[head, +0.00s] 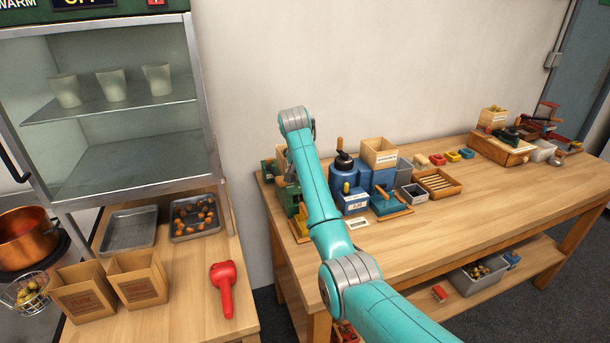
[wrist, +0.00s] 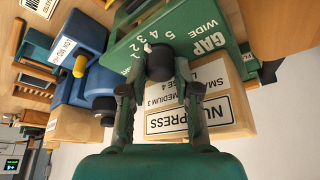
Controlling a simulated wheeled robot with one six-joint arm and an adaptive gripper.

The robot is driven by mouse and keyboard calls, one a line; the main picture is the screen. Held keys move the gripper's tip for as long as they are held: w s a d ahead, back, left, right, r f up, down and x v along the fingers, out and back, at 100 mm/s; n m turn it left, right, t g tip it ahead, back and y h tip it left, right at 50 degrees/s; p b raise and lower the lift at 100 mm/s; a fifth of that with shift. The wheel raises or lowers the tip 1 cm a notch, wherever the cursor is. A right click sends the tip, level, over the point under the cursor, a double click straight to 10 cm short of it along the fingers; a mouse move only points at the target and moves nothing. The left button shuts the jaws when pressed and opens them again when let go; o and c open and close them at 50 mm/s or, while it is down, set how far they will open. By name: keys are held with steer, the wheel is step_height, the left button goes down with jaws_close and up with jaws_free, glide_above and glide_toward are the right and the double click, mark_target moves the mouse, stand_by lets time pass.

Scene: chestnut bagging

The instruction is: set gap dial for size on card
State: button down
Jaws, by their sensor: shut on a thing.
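The gap dial is a dark round knob (wrist: 160,62) on a green press (wrist: 200,22) marked GAP and WIDE. Numbers 1 to 5 run around the knob, and its white pointer lies near the 3. My gripper (wrist: 160,91) is shut on the knob, a finger on each side. A white size card (wrist: 210,78) on a wooden block reads MEDIUM 3; its other lines are partly hidden by my finger.
A blue machine (wrist: 88,52) stands close to the left of the press in the wrist view. In the head view a wooden box (head: 380,152) and a slatted tray (head: 438,184) stand farther right. The bench's front (head: 450,235) is clear.

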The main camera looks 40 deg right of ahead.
steer(key=shift+f, duration=0.1)
steer(key=c, duration=0.8)
jaws_free()
steer(key=shift+c, duration=0.2)
